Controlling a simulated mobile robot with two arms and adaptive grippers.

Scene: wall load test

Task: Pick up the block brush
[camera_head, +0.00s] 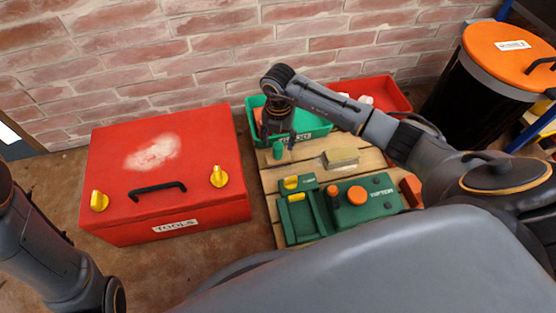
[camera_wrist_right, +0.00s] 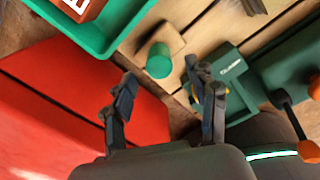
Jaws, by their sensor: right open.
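The block brush (camera_head: 341,157), a tan block with a greyer lower side, lies on the wooden pallet right of my right gripper. Only a dark edge of what looks like it (camera_wrist_right: 255,5) shows at the top of the right wrist view. My right gripper (camera_head: 280,143) is open and empty, pointing down over the pallet's left end by a green cylinder (camera_head: 278,151). In the right wrist view its fingers (camera_wrist_right: 165,80) are spread, with the green cylinder (camera_wrist_right: 159,62) beyond them. My left arm is at the left edge; its gripper is out of view.
A red toolbox (camera_head: 200,150) stands left of the pallet (camera_head: 270,190). A green bin (camera_head: 315,134) and a red bin (camera_head: 395,93) stand behind. A black drum with orange lid (camera_head: 500,45) stands far right.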

